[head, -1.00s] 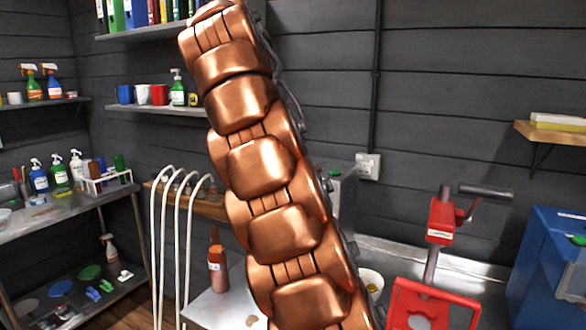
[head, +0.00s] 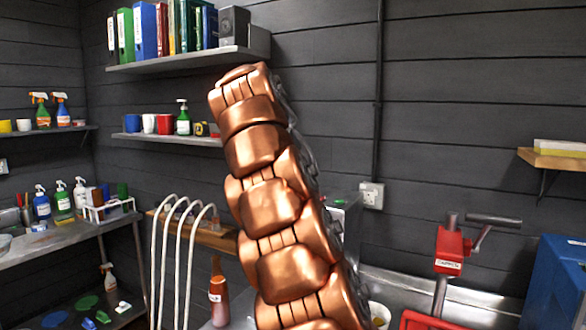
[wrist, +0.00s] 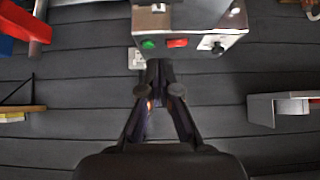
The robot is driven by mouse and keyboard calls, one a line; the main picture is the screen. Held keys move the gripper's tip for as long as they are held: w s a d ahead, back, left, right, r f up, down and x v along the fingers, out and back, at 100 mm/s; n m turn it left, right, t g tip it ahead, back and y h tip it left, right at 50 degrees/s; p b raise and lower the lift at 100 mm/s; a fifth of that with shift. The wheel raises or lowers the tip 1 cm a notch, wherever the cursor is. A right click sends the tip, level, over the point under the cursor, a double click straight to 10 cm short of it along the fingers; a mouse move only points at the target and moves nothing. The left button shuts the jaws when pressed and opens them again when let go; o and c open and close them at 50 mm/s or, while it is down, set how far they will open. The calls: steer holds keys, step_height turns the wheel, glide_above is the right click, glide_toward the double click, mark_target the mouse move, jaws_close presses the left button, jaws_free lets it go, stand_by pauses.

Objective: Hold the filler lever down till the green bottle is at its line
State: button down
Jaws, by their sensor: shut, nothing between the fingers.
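I cannot pick out the filler lever or the green bottle being filled in either view. A steel box (head: 345,212) stands behind my arm in the head view, mostly hidden. In the wrist view, a steel box (wrist: 190,18) with a green button, a red button and a dark knob is at the top. My gripper (wrist: 160,92) is shut and empty, its tips just below that box in the picture. In the head view my copper arm hides the gripper and much of the bench.
A brown bottle (head: 218,298) stands left of my arm, near pale curved tubes (head: 165,250). A red lever tool (head: 450,250) and a blue box (head: 560,280) are at right. A wall shelf (head: 185,58) holds binders behind my arm's top.

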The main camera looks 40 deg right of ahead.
steer(key=shift+p+x, duration=0.3)
steer(key=shift+x, duration=1.6)
steer(key=shift+s+a+f+p, duration=0.2)
steer(key=shift+a+f, duration=0.35)
steer(key=shift+f, duration=0.25)
steer(key=shift+s+a+f+p, duration=0.15)
steer(key=shift+a+f, duration=0.35)
steer(key=shift+f, duration=0.3)
steer(key=shift+a+f+b, duration=0.1)
steer(key=shift+f+b, duration=0.1)
steer(key=shift+b, duration=0.1)
